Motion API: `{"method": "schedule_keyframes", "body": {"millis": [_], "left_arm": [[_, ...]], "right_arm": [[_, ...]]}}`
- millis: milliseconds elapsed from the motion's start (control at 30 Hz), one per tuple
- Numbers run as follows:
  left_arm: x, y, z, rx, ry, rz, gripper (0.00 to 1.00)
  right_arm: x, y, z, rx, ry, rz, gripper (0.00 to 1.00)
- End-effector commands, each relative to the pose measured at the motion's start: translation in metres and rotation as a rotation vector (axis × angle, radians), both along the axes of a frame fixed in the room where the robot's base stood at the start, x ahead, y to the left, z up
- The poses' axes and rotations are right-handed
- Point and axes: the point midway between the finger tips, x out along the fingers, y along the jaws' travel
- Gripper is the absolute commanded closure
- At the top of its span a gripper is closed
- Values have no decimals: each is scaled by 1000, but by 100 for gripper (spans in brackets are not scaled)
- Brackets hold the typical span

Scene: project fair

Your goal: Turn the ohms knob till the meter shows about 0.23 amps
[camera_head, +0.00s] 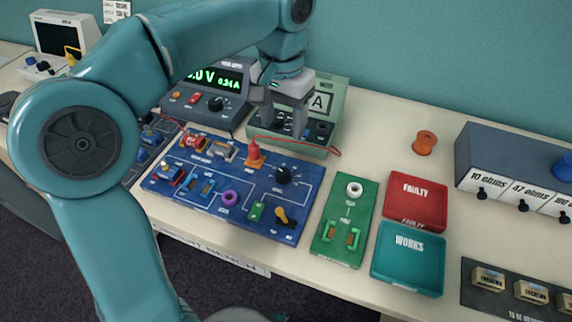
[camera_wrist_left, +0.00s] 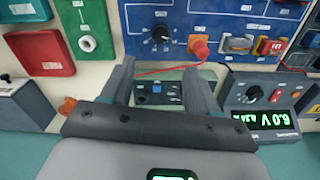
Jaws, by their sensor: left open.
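The likely ohms knob is a black round knob (camera_head: 284,173) with a ring of marks on the blue circuit board (camera_head: 205,222); its label is unreadable. It also shows in the wrist view (camera_wrist_left: 160,33). The power supply's green display (camera_head: 215,78) shows a volts figure and a small amps figure, roughly 0.24 or 0.34 A; the digits are blurred. My left gripper (camera_head: 287,115) is open and empty, in front of the green box marked A (camera_head: 331,96), behind the knob and apart from it. In the wrist view its fingers (camera_wrist_left: 161,78) stand apart. My right gripper is not in view.
An orange-red plug (camera_head: 254,151) with a red wire stands close to the knob. The power supply has its own black knob (camera_head: 215,102). A green board (camera_head: 345,225), red FAULTY tray (camera_head: 441,205) and teal WORKS tray (camera_head: 438,262) stand to the right. An orange spool (camera_head: 424,143) lies behind them.

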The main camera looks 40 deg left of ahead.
Motion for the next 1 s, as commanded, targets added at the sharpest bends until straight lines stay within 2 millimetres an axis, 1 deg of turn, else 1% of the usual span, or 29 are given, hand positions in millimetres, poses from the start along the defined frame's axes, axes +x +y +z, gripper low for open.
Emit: {"method": "schedule_keyframes", "body": {"millis": [33, 300, 400, 500, 600, 700, 1000], "left_arm": [[-2, 0, -14, 1, 5, 1, 40], [-3, 0, -79, 0, 5, 1, 40], [-2, 0, -101, 1, 5, 0, 40], [-1, 0, -119, 1, 3, 1, 40], [1, -1, -132, 1, 2, 1, 40], [1, -1, -139, 0, 2, 1, 40], [2, 0, -142, 0, 0, 1, 40]], "right_arm": [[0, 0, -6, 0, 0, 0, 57], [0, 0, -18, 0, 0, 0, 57], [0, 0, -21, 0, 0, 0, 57], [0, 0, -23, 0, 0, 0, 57], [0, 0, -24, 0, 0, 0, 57], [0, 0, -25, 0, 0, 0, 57], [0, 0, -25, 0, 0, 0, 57]]}}
